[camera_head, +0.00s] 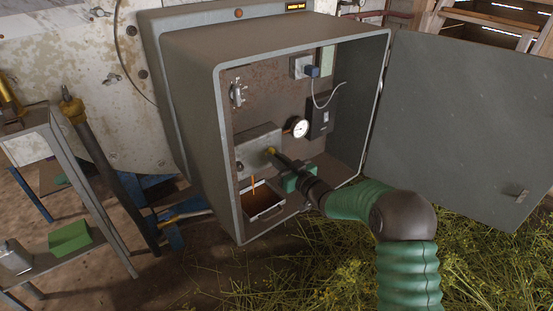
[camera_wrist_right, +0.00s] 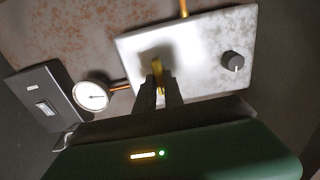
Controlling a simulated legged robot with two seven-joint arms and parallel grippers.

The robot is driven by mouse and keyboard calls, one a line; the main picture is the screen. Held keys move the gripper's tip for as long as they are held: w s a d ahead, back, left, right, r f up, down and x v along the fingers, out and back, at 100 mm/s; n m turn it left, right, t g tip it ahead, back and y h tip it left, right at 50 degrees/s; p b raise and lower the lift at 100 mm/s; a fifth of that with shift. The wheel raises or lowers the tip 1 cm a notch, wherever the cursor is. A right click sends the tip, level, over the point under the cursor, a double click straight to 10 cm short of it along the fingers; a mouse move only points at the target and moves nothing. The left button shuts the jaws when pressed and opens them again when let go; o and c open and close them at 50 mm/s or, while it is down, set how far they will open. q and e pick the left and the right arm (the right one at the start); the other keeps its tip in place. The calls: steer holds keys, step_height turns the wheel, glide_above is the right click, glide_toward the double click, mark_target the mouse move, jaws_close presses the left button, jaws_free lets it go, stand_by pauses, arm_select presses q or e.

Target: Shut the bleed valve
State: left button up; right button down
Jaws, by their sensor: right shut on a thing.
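The bleed valve's yellow handle (camera_head: 269,151) sticks out from a grey metal plate (camera_head: 250,154) inside the open cabinet. My right gripper (camera_head: 276,156) reaches in from the right and is shut on this handle. In the right wrist view the yellow handle (camera_wrist_right: 158,76) shows between the two dark fingers (camera_wrist_right: 159,88), which partly hide it. An orange streak (camera_head: 253,185) runs down below the plate to a metal tray (camera_head: 279,209) holding brown-orange contents. I cannot tell whether the streak is flowing liquid or a pipe. My left gripper is not in view.
A round white gauge (camera_head: 299,127) and a dark box (camera_head: 321,113) sit right of the plate. A dark knob (camera_wrist_right: 233,61) is on the plate. The cabinet door (camera_head: 460,125) stands open at right. A shelf stand with a green box (camera_head: 70,237) is at left.

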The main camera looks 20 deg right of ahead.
steer(key=shift+n, duration=0.4)
steer(key=shift+s+a+f+n+b, duration=0.15)
steer(key=shift+n+b, duration=0.8)
steer(key=shift+n, duration=2)
steer(key=shift+w+a+f+n+b, duration=0.15)
steer(key=shift+n+b, duration=0.75)
steer(key=shift+n, duration=2)
steer(key=shift+s+a+f+n+b, duration=0.2)
steer(key=shift+n+b, duration=0.75)
steer(key=shift+n, duration=2)
steer(key=shift+d+f, duration=0.1)
steer(key=shift+d, duration=0.05)
steer(key=c, duration=1.5)
jaws_free()
steer(key=shift+w, duration=0.1)
steer(key=shift+o, duration=0.2)
steer(key=shift+d+r, duration=0.1)
steer(key=shift+r, duration=0.15)
